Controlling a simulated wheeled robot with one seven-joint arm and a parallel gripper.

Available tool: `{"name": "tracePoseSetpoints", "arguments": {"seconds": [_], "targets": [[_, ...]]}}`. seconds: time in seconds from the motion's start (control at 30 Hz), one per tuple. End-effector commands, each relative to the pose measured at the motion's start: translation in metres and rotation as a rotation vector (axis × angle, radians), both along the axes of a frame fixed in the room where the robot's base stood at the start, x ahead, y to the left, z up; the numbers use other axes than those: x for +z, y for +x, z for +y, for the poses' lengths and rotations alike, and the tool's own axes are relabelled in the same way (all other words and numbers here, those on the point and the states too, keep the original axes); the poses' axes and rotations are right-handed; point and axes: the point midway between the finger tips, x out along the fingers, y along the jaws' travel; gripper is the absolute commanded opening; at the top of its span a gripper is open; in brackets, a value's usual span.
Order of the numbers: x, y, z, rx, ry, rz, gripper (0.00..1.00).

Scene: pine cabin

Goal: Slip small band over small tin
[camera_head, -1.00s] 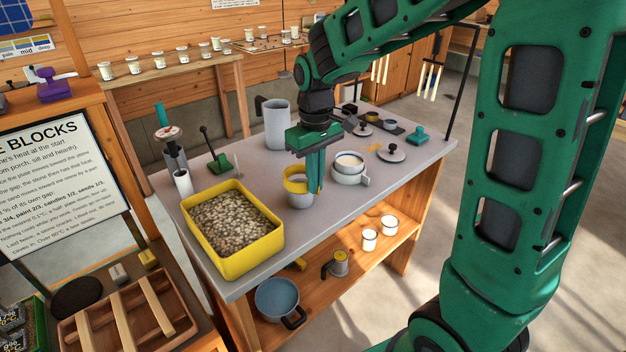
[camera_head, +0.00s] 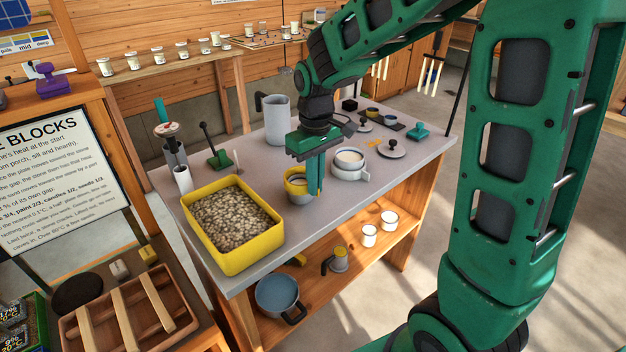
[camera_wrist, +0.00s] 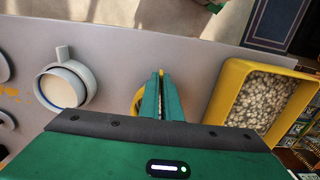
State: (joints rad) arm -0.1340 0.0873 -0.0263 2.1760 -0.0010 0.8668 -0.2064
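The small band (camera_head: 293,182) is a yellow ring in the head view. It is at the upper part of the small grey tin (camera_head: 301,198), which stands on the grey bench top. My gripper (camera_head: 315,190) points down at the right side of the ring, its green fingers close together on the band's wall. In the wrist view the fingers (camera_wrist: 161,98) nearly meet, with a sliver of yellow between them and the band's curve (camera_wrist: 137,103) beside them. The fingers hide much of the tin there. I cannot tell how far down the band sits.
A pale tin inside a grey handled ring (camera_head: 348,174) stands just right of my gripper. A yellow tray (camera_head: 237,263) of pebbles is at left. A grey jug (camera_head: 277,122) stands behind. Lids and small pieces lie at the bench's far right. The front strip of bench is clear.

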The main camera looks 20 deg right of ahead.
Motion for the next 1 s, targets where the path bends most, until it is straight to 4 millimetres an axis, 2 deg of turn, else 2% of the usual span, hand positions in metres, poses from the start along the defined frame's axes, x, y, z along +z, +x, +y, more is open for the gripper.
{"name": "tracePoseSetpoints", "arguments": {"seconds": [0.93,1.0], "targets": [[-0.022,0.000,0.000,0.000,0.000,0.000,0.00],[-0.022,0.000,0.000,0.000,0.000,0.000,0.20]]}}
